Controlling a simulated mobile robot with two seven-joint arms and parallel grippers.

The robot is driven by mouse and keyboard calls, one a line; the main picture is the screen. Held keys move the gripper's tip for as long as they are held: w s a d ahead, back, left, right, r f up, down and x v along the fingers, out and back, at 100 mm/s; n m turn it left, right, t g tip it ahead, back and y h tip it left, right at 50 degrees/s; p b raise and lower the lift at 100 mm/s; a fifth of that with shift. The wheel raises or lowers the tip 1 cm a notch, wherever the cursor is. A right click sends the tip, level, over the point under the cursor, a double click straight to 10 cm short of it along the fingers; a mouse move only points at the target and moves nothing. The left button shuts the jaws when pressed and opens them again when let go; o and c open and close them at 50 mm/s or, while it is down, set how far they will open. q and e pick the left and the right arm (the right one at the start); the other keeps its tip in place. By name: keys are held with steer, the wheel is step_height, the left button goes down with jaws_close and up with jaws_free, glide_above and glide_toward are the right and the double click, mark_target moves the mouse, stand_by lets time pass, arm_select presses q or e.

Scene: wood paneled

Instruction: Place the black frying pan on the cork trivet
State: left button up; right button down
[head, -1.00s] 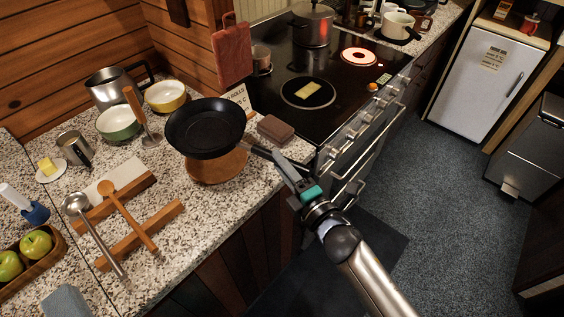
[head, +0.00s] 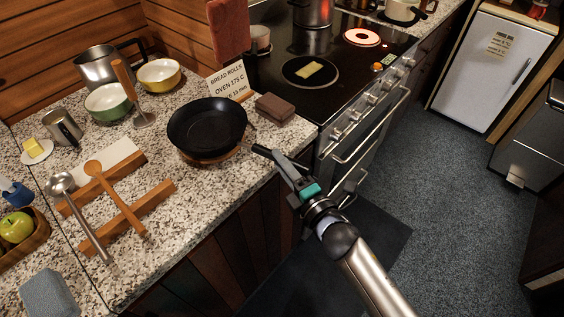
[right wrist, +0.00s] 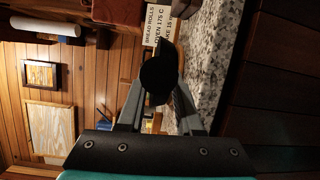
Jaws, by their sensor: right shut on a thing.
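Only a front strip of the trivet shows below the pan; the rest is hidden. I cannot tell whether the pan's base touches it. In the right wrist view, the dark handle (right wrist: 158,75) lies between the two fingers. My left gripper is not in view.
A brown block (head: 274,108) and a recipe card (head: 228,80) stand close behind the pan. Wooden rests with a spoon (head: 118,200) and a ladle lie to the left. The stove (head: 320,95) is at the back right, with one burner glowing red.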

steer(key=shift+f+b, duration=0.25)
steer(key=shift+b, duration=0.1)
stand_by(0.5)
steer(key=c, duration=0.8)
jaws_free()
steer(key=o, duration=0.3)
steer(key=shift+f, duration=0.1)
steer(key=shift+o, duration=0.5)
steer(key=shift+f, duration=0.2)
steer(key=shift+o, duration=1.1)
steer(key=shift+r, duration=0.1)
steer(key=shift+s, duration=0.1)
steer(key=v, duration=1.5)
steer(key=shift+d, duration=0.1)
